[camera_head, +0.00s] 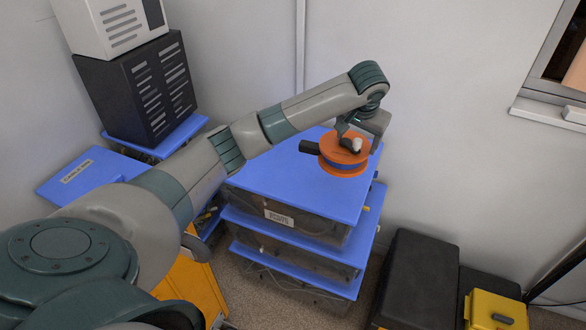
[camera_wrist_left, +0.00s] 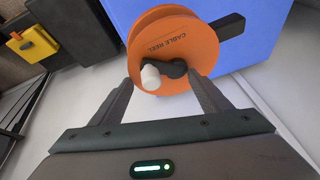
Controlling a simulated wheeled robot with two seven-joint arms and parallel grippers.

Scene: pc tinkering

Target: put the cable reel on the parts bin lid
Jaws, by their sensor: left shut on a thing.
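The cable reel (camera_head: 343,163) is an orange spool with a blue middle, a dark crank with a white knob and a black bar at its side. My left gripper (camera_head: 352,138) reaches down from above and is shut on the reel. In the left wrist view the reel (camera_wrist_left: 178,35) shows its lettered face, with the crank between the fingers (camera_wrist_left: 160,80). The parts bin lid (camera_head: 285,187) is the blue top of a stack of clear bins. The reel is over its far right part; I cannot tell if it touches the lid. My right gripper is not in view.
A black ventilated case (camera_head: 138,92) with a white unit (camera_head: 108,25) on top stands at the back left. Another blue lid (camera_head: 90,172) is at the left. Dark cases (camera_head: 420,275) and a yellow box (camera_head: 495,310) are on the floor at right. Walls stand behind.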

